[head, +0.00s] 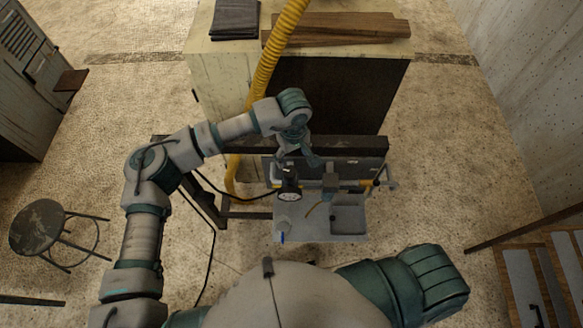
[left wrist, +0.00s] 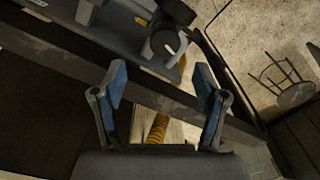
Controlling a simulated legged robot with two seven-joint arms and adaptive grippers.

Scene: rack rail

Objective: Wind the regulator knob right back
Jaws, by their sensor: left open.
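A black upright unit with a pale round face (head: 289,194) is mounted on the rail over the bench. It looks like the regulator, but I cannot tell its knob apart for sure. In the left wrist view a round grey part with a white mark (left wrist: 165,45) shows beyond the fingers, beside a black cylinder (left wrist: 176,12). My left gripper (head: 298,160) is open and empty, just behind and above the black unit, apart from it. Its two blue-padded fingers (left wrist: 160,80) are spread wide with nothing between them. My right gripper is out of view.
A grey tray (head: 318,236) stands in front of the rail. A grey-teal fitting (head: 330,183) sits right of the black unit. A dark beam (head: 350,146) and a cabinet (head: 222,72) stand behind. A yellow hose (head: 268,62) hangs down near my left arm. A stool (head: 40,226) is left.

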